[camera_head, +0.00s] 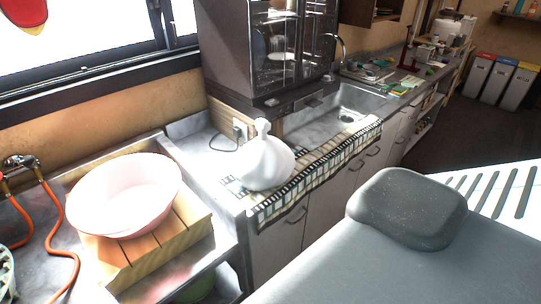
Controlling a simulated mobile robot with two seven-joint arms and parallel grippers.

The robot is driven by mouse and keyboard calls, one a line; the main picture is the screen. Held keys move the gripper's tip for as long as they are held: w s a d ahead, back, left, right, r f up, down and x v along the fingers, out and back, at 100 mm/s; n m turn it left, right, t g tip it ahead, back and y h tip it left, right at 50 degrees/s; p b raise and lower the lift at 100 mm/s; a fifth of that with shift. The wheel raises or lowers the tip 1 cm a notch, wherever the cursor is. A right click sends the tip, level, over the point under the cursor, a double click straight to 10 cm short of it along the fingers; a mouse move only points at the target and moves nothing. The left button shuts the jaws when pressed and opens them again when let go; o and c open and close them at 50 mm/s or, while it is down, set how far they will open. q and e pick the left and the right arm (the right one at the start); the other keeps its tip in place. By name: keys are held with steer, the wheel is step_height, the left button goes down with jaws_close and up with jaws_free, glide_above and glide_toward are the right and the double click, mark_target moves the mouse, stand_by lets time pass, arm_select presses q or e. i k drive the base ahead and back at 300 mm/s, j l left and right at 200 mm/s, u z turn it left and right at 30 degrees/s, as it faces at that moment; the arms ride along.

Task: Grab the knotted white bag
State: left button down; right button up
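The knotted white bag (265,165) stands upright on the end of the counter in the head view, with its tied knot at the top. It rests partly on a patterned mat (313,165) that runs along the counter's front edge. Neither of my grippers is in view, and nothing touches the bag from above.
A dark glass-fronted cabinet (228,49) stands behind the bag, beside a metal sink (365,101). A pale pink basin (125,195) sits on a wooden stand (185,240) at left, near orange hoses (57,215). Bins (497,80) stand far right.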

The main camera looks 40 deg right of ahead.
mark_target(265, 162)
steer(key=i+l, duration=0.1)
steer(key=l, duration=1.75)
steer(key=i, duration=0.05)
